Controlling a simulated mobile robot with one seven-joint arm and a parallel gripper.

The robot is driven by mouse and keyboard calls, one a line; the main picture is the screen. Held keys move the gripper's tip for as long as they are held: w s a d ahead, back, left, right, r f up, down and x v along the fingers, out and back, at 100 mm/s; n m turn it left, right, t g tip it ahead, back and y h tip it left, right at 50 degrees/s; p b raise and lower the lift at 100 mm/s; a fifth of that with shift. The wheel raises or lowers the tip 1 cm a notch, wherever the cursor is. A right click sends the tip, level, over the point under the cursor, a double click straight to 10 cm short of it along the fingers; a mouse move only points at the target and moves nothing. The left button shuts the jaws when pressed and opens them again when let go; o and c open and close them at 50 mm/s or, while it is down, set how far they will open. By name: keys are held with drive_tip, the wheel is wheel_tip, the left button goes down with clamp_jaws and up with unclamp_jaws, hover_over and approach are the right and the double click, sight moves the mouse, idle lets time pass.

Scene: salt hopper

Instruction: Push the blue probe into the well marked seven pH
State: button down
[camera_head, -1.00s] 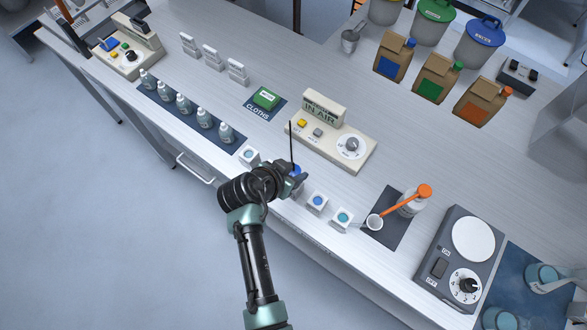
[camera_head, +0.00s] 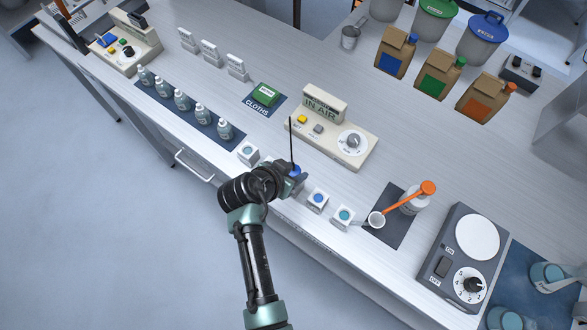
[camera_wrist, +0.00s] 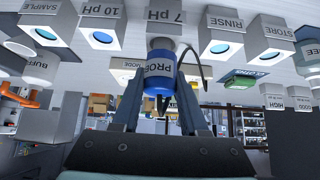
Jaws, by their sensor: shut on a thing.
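My gripper (camera_head: 296,178) is shut on the blue probe (camera_head: 295,170), above the row of small white wells at the bench's front edge. In the wrist view, the fingers (camera_wrist: 160,95) hold the probe (camera_wrist: 160,78) by its blue body, which has a white PROBE label and a dark cable. Its grey end points at the block marked 7 pH (camera_wrist: 166,17), whose opening is hidden behind the probe. I cannot tell whether the end touches the block. In the head view my gripper hides the 7 pH well. The meter (camera_head: 330,135) reads IN AIR.
The 10 pH well (camera_wrist: 104,30) and SAMPLE well (camera_wrist: 47,20) are on one side, the RINSE well (camera_wrist: 221,38) and STORE well (camera_wrist: 274,45) on the other.

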drive_tip(key=shift+f+b, duration=0.75)
drive_tip(key=shift+f, duration=0.1)
unclamp_jaws()
idle(0.4)
drive_tip(key=shift+r, duration=0.1)
idle(0.3)
drive_tip(key=p+v, duration=0.4)
drive_tip(key=v, duration=0.2)
drive_tip(key=shift+p, duration=0.4)
idle(0.4)
drive_tip(key=shift+s, duration=0.1)
drive_tip(key=b+v, duration=0.3)
drive_tip(key=v, duration=0.9)
drive_tip(key=shift+s+r, duration=0.25)
drive_tip(key=shift+a, duration=0.15)
